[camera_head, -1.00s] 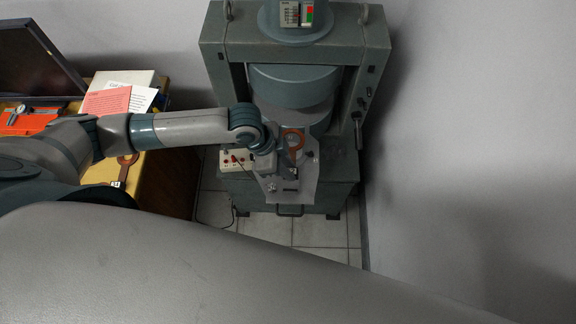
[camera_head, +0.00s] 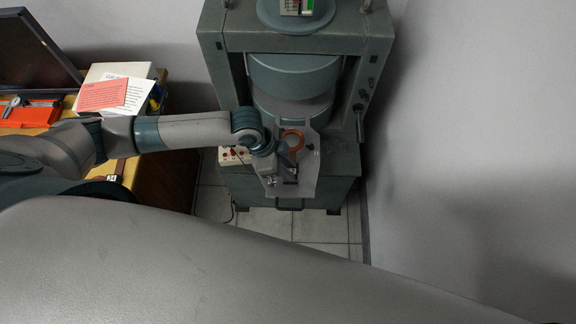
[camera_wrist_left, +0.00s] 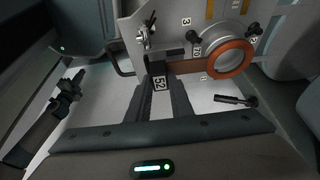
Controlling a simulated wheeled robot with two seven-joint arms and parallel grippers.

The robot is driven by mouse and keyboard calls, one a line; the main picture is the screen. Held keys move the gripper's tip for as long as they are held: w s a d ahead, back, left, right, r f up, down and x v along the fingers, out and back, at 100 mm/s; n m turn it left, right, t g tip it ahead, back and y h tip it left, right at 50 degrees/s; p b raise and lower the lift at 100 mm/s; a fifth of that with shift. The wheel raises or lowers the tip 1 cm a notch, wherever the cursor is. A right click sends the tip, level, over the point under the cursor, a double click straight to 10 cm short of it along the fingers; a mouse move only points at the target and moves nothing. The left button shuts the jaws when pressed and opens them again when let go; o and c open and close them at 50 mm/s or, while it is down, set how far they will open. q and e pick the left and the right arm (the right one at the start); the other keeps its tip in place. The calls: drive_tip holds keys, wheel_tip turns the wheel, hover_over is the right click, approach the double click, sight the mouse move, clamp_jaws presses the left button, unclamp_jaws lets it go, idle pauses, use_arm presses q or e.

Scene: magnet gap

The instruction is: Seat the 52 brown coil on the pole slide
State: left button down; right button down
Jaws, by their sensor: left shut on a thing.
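The brown coil (camera_head: 293,140) is a ring in front of the press-like grey machine; it also shows at the upper right of the left wrist view (camera_wrist_left: 214,73). My left gripper (camera_wrist_left: 163,95) is shut on this block. In the head view my left gripper (camera_head: 279,168) is just below the ring, over a pale plate (camera_head: 304,182). A grey disc shows through the ring; I cannot tell whether the ring is around it or in front. My right gripper is not in view.
The grey machine (camera_head: 213,75) stands against the wall with a round column in its frame. Numbered tags and black knobs (camera_wrist_left: 195,38) sit close to the ring. A wooden desk (camera_head: 174,110) with papers stands further left.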

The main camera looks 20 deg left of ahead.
use_arm(q)
drive_tip(key=shift+f, duration=0.8)
idle(0.5)
drive_tip(key=c, duration=1.5)
unclamp_jaws()
drive_tip(key=b+v, duration=0.4)
drive_tip(key=v, duration=1.3)
drive_tip(key=shift+s+r, duration=0.15)
drive_tip(key=shift+r, duration=0.05)
drive_tip(key=shift+d, duration=0.1)
